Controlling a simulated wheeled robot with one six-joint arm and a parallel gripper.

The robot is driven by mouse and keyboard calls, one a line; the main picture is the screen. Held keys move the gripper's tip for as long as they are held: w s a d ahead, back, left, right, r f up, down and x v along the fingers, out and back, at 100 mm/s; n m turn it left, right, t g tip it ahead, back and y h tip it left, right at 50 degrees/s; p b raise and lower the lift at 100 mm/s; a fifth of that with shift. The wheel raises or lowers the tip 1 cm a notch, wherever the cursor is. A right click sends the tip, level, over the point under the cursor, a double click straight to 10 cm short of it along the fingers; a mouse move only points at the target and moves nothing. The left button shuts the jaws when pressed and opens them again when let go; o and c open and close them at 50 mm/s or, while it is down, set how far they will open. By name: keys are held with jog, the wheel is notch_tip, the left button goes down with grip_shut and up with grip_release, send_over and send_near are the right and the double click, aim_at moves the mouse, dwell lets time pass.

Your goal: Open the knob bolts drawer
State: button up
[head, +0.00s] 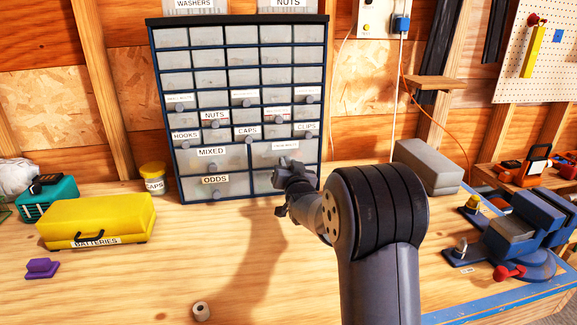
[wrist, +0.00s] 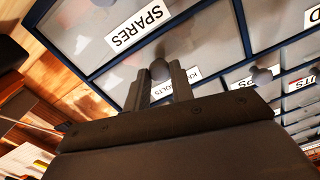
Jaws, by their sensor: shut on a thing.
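The knob bolts drawer (head: 262,157) is the wide upper right one of the large bottom drawers in the cabinet; its label is too small to read in the head view. In the wrist view, its label (wrist: 195,76) shows partly, cut off by a finger. My gripper (head: 284,168) is at this drawer's front. In the wrist view, my gripper's fingers (wrist: 161,85) are shut on the drawer's round grey knob (wrist: 160,68). The drawer front looks about flush with its neighbours. The gripper hides part of the drawer below, labelled SPARES (wrist: 139,26).
The cabinet (head: 324,100) has several small knobbed drawers above, and MIXED (head: 240,158) and ODDS (head: 240,186) at left. A yellow batteries case (head: 98,220), a yellow caps pot (head: 152,178), a grey box (head: 428,166) and a blue vise (head: 530,220) stand on the bench.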

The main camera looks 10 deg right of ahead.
grip_shut()
jog(key=shift+s, duration=0.1)
jog(key=shift+s+f+b, duration=0.15)
jog(key=shift+s+b, duration=0.15)
jog(key=shift+b, duration=0.15)
jog(key=s+b, duration=0.7)
jog(key=s, duration=0.3)
jog(key=shift+s, duration=0.3)
jog(key=o, duration=0.9)
grip_release()
jog(key=shift+c, duration=0.2)
jog(key=s+b, duration=0.1)
jog(key=s, duration=0.9)
jog(key=shift+s, duration=0.35)
